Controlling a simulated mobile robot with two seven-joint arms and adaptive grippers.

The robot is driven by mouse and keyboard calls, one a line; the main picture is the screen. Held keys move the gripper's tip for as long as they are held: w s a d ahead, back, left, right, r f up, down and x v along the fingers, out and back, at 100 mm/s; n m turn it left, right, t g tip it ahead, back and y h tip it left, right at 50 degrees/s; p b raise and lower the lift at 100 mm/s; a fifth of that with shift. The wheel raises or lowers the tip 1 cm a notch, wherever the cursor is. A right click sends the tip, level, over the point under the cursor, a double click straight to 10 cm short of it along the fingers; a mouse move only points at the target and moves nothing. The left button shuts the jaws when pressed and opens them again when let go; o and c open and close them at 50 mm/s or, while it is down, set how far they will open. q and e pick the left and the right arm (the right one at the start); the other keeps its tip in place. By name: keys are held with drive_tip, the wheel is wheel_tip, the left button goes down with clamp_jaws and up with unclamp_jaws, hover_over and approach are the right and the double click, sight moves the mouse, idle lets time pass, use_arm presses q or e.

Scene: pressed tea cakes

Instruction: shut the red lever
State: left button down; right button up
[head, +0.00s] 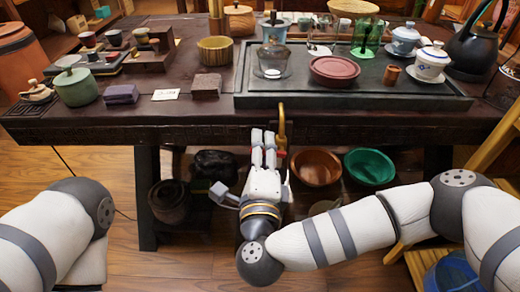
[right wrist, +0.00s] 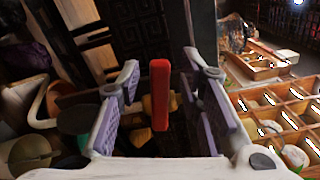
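The red lever (right wrist: 160,93) stands as an upright bar in the middle of the right wrist view. It shows between the two fingers of my right gripper (right wrist: 160,95), with a gap on each side. The gripper is open, and I see no contact. In the head view my right gripper (head: 264,138) points at the table's front edge, beside a brass pipe (head: 282,122). The lever is mostly hidden behind the gripper there. My left arm shows at the lower left, but its gripper is out of view.
The dark table (head: 210,128) carries a tea tray (head: 350,101) with cups and a maroon lidded dish (head: 334,70). Below it are a brown bowl (head: 315,167) and a green bowl (head: 370,167). A wooden stool (head: 485,150) stands at right. The floor at centre left is open.

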clamp_jaws()
drive_tip(key=shift+a+n+p, duration=0.1)
drive_tip(key=shift+n+p, duration=0.25)
drive_tip(key=shift+n, duration=0.05)
drive_tip(key=shift+f+n+p, duration=0.1)
drive_tip(key=shift+n+p, duration=0.3)
drive_tip(key=shift+n, duration=0.2)
drive_tip(key=shift+f+n, duration=0.25)
drive_tip(key=shift+n, duration=0.15)
drive_tip(key=shift+f, duration=0.2)
unclamp_jaws()
drive_tip(key=shift+s, duration=0.1)
drive_tip(key=s, duration=1.2)
